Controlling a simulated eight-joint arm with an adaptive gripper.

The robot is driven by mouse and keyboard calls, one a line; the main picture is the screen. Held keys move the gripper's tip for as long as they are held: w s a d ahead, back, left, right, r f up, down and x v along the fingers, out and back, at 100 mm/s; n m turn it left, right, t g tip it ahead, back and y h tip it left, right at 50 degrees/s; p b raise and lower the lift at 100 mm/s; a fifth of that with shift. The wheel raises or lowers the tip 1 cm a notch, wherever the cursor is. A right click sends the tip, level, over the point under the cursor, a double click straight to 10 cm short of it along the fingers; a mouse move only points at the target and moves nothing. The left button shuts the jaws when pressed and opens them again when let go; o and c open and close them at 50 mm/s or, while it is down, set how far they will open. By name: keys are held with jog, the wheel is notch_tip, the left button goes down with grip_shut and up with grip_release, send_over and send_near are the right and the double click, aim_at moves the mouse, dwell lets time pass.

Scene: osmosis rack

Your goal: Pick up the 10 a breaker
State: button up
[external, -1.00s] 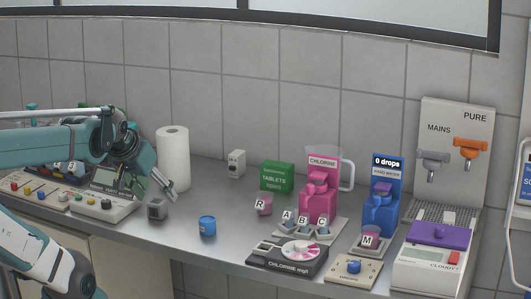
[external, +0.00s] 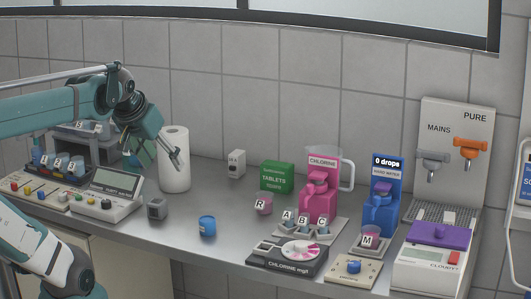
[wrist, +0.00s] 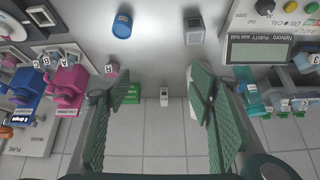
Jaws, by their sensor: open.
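My gripper (external: 164,160) is open and empty, raised above the back of the counter in front of the paper roll. In the wrist view its two green fingers (wrist: 150,92) are spread wide. A small white breaker-like box (external: 237,163) with dark markings stands upright by the wall, right of the paper roll. It also shows in the wrist view (wrist: 164,95) between the fingers, apart from both. A small grey block (external: 157,208) sits on the counter beside the meter, and in the wrist view (wrist: 195,29) at the top. The 10 A label is too small to read on either.
A paper roll (external: 174,175) stands close to my gripper. A green tablets box (external: 277,177) and pink cup (external: 264,205) are right of the white box. A blue cup (external: 208,225) stands nearer the front. A grey meter (external: 106,194) is at left.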

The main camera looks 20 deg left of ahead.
jog(key=w+d+r+m+g+p, duration=0.1)
jog(key=w+d+r+m+p, duration=0.15)
jog(key=w+d+r, duration=0.45)
jog(key=w+d+r+m+g+h+p, duration=0.1)
jog(key=w+d+r+m+p, duration=0.15)
jog(key=w+d, duration=0.5)
jog(key=w+d+r+m+g+p, duration=0.1)
jog(key=w+d+r+m+p, duration=0.1)
jog(key=w+d+r+p, duration=0.4)
jog(key=m+g+y+p, duration=0.1)
jog(key=m+g+p, duration=0.3)
jog(key=m+p, duration=0.55)
send_over(448, 216)
notch_tip(448, 216, down, 22)
jog(key=shift+f+p, duration=0.25)
jog(key=shift+p, duration=0.15)
jog(key=shift+f+n, duration=0.2)
jog(key=shift+n, duration=0.05)
